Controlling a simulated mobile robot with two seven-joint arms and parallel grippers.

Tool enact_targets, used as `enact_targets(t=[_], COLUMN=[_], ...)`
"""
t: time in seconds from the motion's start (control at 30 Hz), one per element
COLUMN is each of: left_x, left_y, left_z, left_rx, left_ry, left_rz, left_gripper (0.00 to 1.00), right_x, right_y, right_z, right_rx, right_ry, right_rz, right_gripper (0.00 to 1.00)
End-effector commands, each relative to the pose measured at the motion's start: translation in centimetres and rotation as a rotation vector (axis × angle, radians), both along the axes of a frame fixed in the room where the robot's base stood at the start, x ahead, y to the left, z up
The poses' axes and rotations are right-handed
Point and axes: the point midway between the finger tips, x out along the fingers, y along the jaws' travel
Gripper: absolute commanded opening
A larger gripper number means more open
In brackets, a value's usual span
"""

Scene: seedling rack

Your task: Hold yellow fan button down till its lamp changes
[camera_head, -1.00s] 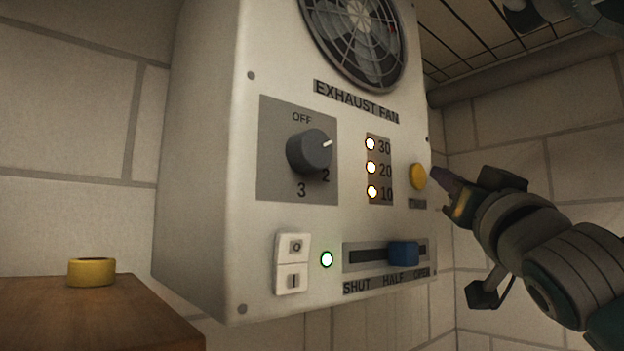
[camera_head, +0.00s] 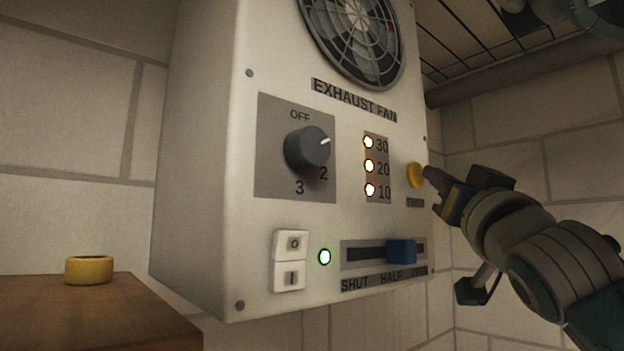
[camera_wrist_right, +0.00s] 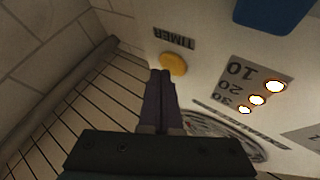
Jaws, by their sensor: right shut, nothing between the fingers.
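The yellow fan button (camera_head: 414,175) is on the right side of the white exhaust fan panel, above a small dark label; the wrist view shows it as a yellow disc (camera_wrist_right: 173,63) by the word TIMER. My right gripper (camera_head: 431,176) is shut and empty, its tips at the button's right edge in the head view. In the right wrist view its fingertips (camera_wrist_right: 161,74) lie just beside the disc; I cannot tell whether they touch it. The lamps for 30 (camera_head: 368,142), 20 (camera_head: 369,166) and 10 (camera_head: 370,190) are all lit. My left gripper is not in view.
The panel also bears a dark knob (camera_head: 307,149), a blue slider (camera_head: 402,251), a rocker switch (camera_head: 290,261) with a lit green lamp (camera_head: 325,257), and a fan grille (camera_head: 355,40). A yellow ring (camera_head: 89,270) sits on a wooden surface at lower left.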

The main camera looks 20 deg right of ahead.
Motion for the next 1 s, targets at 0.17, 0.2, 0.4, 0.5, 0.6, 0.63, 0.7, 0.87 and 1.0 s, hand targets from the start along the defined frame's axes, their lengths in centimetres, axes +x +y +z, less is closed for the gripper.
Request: enact_targets(t=[0.17,0.2,0.4,0.5,0.6,0.63,0.7,0.87,1.0], left_x=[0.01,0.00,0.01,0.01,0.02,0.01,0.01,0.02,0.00], left_y=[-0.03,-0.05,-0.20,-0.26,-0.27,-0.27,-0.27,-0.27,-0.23], left_z=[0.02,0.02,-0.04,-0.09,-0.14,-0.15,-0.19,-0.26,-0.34], left_rx=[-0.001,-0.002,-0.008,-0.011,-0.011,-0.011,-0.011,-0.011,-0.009], left_ry=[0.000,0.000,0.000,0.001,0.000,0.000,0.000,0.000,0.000], left_rz=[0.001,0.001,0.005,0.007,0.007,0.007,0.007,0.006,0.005], left_gripper=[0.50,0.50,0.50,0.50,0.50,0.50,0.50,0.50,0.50], right_x=[-0.01,0.00,0.11,0.23,0.35,0.39,0.47,0.66,0.82], right_y=[0.00,0.00,0.04,0.06,0.10,0.11,0.13,0.18,0.23], right_z=[0.00,0.00,-0.02,-0.04,-0.05,-0.05,-0.05,-0.03,-0.04], right_rx=[0.000,0.000,0.001,0.001,0.002,0.002,0.002,0.002,0.001], right_ry=[0.000,0.000,0.000,0.001,0.000,0.000,0.000,0.000,0.001], right_rz=[0.000,0.000,0.000,0.001,0.001,0.001,0.001,0.000,0.001], right_gripper=[0.00,0.00,0.00,0.00,0.00,0.00,0.00,0.00,0.00])
